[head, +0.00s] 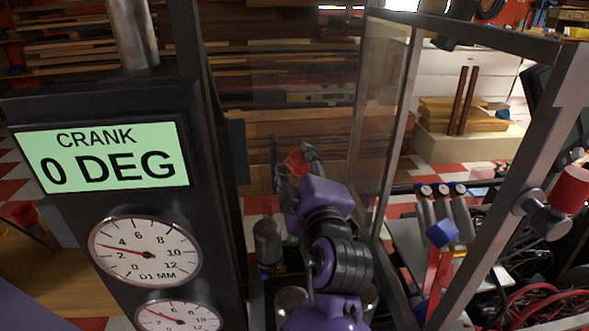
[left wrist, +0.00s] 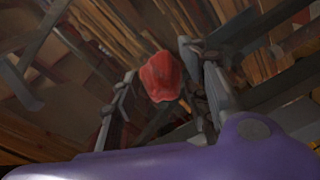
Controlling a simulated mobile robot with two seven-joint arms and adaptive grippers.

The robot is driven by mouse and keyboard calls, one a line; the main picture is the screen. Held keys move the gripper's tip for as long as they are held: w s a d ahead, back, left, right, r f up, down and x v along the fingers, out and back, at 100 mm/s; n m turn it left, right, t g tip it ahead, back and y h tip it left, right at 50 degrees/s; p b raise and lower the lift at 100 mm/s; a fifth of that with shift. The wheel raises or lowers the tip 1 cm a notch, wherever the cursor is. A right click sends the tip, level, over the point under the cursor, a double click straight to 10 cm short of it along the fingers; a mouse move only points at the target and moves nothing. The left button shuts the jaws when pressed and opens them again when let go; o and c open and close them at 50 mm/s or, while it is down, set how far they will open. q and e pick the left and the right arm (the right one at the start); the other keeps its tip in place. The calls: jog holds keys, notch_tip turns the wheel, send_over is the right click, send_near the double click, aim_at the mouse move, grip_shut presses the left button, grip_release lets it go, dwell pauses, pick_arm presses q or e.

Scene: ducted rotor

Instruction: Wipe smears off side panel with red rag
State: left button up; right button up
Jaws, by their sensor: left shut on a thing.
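The red rag (head: 295,162) is a small bunched piece between the fingers of my left gripper (head: 292,152). In the left wrist view the rag (left wrist: 162,78) sits between the two grey fingers of the same gripper (left wrist: 158,68), which is shut on it. My purple and black left arm reaches away into the dark-framed enclosure. A clear side panel (head: 382,110) stands upright to the right of the gripper, with faint hazy patches on it. The gripper looks apart from this panel; contact with other clear surfaces cannot be told. My right gripper is out of view.
A dark column with a green "CRANK 0 DEG" display (head: 104,158) and dial gauges (head: 146,250) stands close at left. A metal frame post (head: 510,160) slants at right. Stacked planks fill the background.

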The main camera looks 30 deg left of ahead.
aim_at(331, 156)
pick_arm(q)
jog(key=w+d+b, duration=0.1)
jog(key=d, duration=0.1)
jog(key=w+d+b, duration=0.2)
jog(key=shift+w+d+f, duration=0.1)
jog(key=shift+f, duration=0.05)
jog(key=shift+w+d+b, duration=0.6)
jog(key=shift+d+b, duration=0.05)
jog(key=shift+b, duration=0.1)
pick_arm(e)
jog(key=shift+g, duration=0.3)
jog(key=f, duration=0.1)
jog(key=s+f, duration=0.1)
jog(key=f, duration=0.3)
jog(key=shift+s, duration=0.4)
pick_arm(q)
jog(key=shift+a, duration=0.1)
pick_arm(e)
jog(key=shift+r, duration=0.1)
